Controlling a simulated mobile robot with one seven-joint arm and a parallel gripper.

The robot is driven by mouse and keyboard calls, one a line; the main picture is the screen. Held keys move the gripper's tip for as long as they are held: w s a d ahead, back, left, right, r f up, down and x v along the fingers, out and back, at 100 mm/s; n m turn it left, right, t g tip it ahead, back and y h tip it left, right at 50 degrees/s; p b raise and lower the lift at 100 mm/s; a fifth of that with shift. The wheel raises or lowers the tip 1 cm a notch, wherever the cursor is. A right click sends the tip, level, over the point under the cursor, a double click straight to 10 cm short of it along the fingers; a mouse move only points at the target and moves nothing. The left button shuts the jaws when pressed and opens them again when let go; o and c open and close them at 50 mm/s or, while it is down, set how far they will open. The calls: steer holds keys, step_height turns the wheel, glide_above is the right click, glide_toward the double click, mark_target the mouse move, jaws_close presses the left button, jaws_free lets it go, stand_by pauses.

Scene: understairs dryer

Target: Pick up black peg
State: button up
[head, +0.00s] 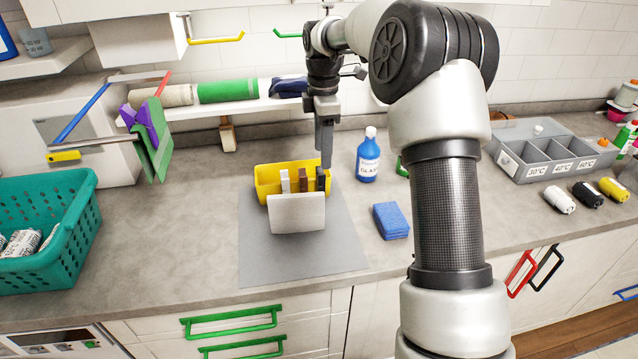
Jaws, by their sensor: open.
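The black peg (320,179) stands upright at the right end of a yellow bin (264,181) on the counter. A white peg (285,181) and a brown peg (305,181) stand to its left in the same bin. My gripper (326,160) points down at the bin's right end, close above or beside the black peg. It is open. From this view I cannot tell whether its fingers are around the peg or touching it. A pale panel (297,214) in front hides the lower part of the bin.
A blue bottle (368,158) stands right of the bin and a blue sponge (391,221) lies nearer the front. A grey divided tray (550,155) is further right. A teal basket (60,225) is at the left. The grey mat (262,250) is bare in front.

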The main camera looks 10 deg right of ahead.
mark_target(321, 180)
step_height(321, 180, down, 5)
steer(key=shift+f, duration=0.1)
steer(key=shift+w+a+f+b, duration=0.1)
steer(key=shift+w+f+b, duration=0.1)
steer(key=shift+f, duration=1.15)
steer(key=shift+w+a+f+b, duration=0.1)
steer(key=shift+f+b, duration=0.1)
steer(key=shift+f, duration=1.15)
steer(key=shift+c, duration=0.4)
steer(key=c, duration=1)
